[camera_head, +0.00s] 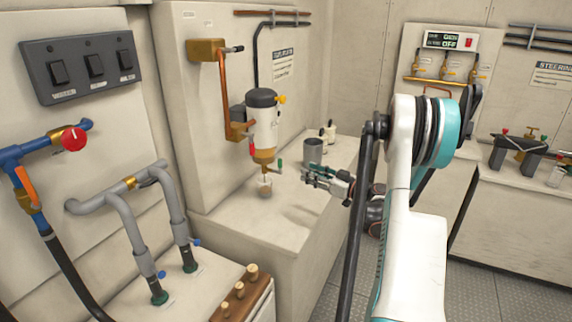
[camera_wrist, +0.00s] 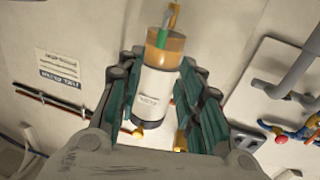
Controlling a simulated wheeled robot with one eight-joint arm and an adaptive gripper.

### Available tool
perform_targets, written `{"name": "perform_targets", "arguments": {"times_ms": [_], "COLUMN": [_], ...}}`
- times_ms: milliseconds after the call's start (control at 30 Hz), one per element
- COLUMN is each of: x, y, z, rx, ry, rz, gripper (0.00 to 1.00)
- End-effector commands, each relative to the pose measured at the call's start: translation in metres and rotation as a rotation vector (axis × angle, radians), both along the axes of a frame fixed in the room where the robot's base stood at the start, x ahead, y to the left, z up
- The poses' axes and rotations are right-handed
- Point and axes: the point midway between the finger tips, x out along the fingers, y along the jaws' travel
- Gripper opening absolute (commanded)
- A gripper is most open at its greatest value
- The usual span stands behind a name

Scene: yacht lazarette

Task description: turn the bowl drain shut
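The fuel filter (camera_head: 262,120) hangs on the wall panel, a white cylinder with a black cap. Its amber bowl (camera_head: 264,155) is at the bottom, with a small drain handle, green (camera_head: 280,166), below it. In the wrist view the filter appears inverted beyond my spread fingers (camera_wrist: 160,65), with the amber bowl (camera_wrist: 166,45) and green drain handle (camera_wrist: 163,36) at the top. The handle's exact angle is hard to tell.
A copper pipe (camera_head: 224,90) runs left of the filter. Grey pipes (camera_head: 130,195) and a red-knobbed valve (camera_head: 73,138) are farther left. The counter front is clear.

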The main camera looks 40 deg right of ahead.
Motion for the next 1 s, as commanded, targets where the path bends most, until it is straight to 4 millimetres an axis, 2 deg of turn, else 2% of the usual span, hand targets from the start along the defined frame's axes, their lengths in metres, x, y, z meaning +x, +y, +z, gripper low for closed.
{"name": "perform_targets", "arguments": {"times_ms": [400,600,800,1000], "x": [0.079,0.108,0.121,0.123], "y": [0.017,0.023,0.025,0.025], "z": [-0.002,-0.001,0.000,0.000], "rx": [0.002,0.002,0.002,0.002], "ry": [0.002,0.002,0.002,0.002], "rz": [0.004,0.003,0.001,0.001], "gripper": [0.34,0.34,0.34,0.34]}}
